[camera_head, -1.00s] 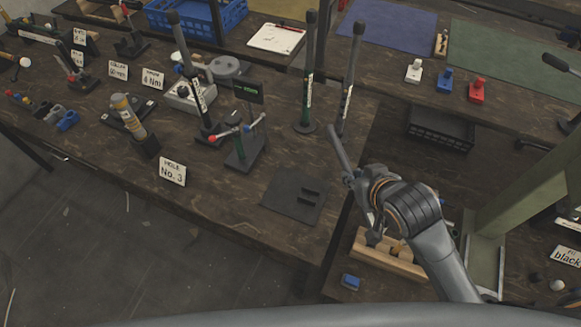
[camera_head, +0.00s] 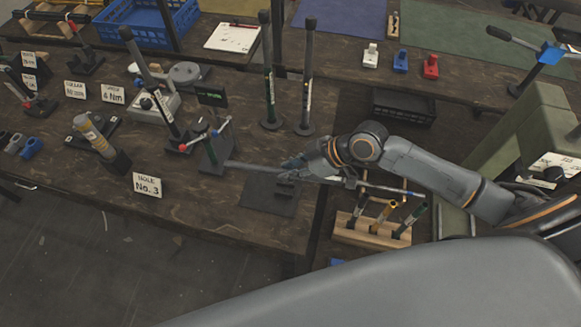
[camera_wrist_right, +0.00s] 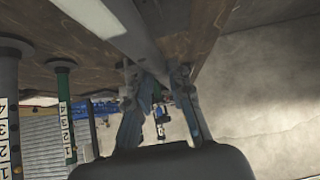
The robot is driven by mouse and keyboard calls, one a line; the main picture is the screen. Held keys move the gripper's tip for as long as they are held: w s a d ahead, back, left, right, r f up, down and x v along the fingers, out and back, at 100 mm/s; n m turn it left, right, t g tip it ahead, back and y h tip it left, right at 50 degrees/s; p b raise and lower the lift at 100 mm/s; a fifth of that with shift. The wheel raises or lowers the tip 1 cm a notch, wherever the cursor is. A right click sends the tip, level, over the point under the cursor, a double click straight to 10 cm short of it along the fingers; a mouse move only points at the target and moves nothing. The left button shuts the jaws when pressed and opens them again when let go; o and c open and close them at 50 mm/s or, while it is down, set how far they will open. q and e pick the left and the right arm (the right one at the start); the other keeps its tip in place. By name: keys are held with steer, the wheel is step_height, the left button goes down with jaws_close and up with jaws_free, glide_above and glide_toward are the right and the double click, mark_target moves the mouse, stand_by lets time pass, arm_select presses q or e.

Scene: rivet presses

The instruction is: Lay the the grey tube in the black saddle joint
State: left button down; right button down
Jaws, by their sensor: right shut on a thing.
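The grey tube (camera_head: 252,168) is held by my right gripper (camera_head: 300,170) and lies nearly level, its free end pointing left. In the right wrist view the tube (camera_wrist_right: 108,28) runs up and left from between the fingers of my right gripper (camera_wrist_right: 157,75). The black saddle joint (camera_head: 287,189) is a small raised block on a dark flat plate (camera_head: 262,200) near the table's right end. The gripper and tube are above the saddle and partly cover it; the gap between them is unclear. My left gripper is not in view.
A stand with red and blue handle ends (camera_head: 215,150) is close to the tube's free end. Two dark posts (camera_head: 307,80) stand behind. A wooden rack with several tools (camera_head: 372,236) is right of the table edge. Bare tabletop (camera_head: 195,225) lies left of the plate.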

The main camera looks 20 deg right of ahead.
steer(key=shift+s+d+r, duration=0.1)
steer(key=shift+f, duration=0.25)
step_height(320, 180, down, 5)
steer(key=b, duration=0.4)
steer(key=shift+f, duration=0.15)
stand_by(1.6)
steer(key=shift+f+b, duration=0.55)
steer(key=shift+f, duration=0.55)
steer(key=c, duration=1.1)
jaws_free()
